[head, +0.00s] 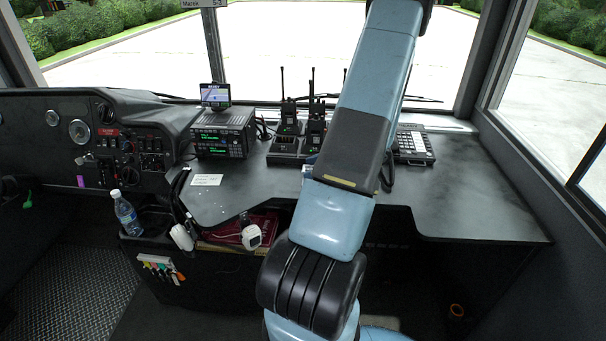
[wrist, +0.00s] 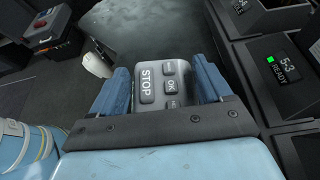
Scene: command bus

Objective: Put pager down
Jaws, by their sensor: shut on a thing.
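In the wrist view my gripper (wrist: 162,80) has its two blue fingers closed on the sides of the pager (wrist: 165,85). The pager is a dark grey device with raised STOP and OK buttons facing the camera; its lower end is hidden by my gripper's body. Beyond it lies the dark console top (wrist: 150,30); I cannot tell whether the pager touches it. In the head view my arm hides both gripper and pager. The console top (head: 440,205) also shows there.
Radios in a charger (head: 285,150) and a radio unit (head: 222,138) stand at the back. A keypad unit (head: 413,145) is right of my arm. A paper note (head: 207,180) lies on the left. A charger display (wrist: 280,67) shows at right. The console's right side is clear.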

